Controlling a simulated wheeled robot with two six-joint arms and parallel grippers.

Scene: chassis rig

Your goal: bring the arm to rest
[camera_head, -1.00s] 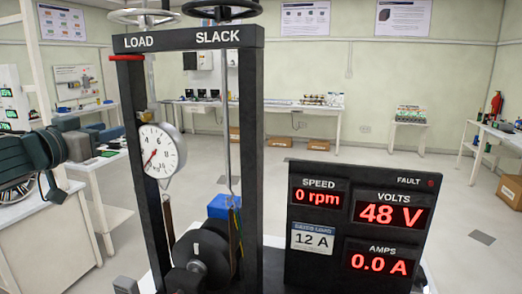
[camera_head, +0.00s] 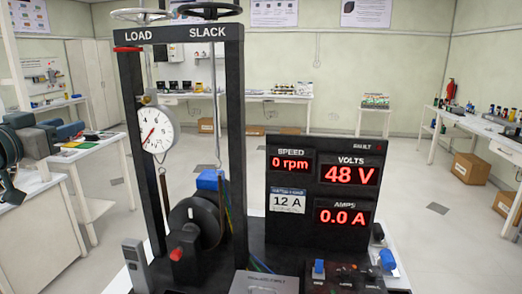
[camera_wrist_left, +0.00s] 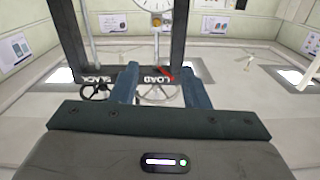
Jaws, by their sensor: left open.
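My left arm shows only in part at the left edge of the head view, left of the test rig's black frame (camera_head: 236,130) and apart from it. In the left wrist view, my left gripper (camera_wrist_left: 161,80) is open, its two blue fingers spread with nothing held between them. Beyond the fingers, the rig's crossbar with the LOAD and SLACK labels shows upside down, with a handwheel (camera_wrist_left: 155,94) seen in the gap. My right gripper is in neither view.
The rig carries a dial gauge (camera_head: 157,129), two handwheels on top, a black drum (camera_head: 193,225) and a display panel (camera_head: 323,222) reading 0 rpm, 48 V and 0.0 A. A grey box-like unit (camera_head: 136,265) stands at its left foot. Open floor lies behind.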

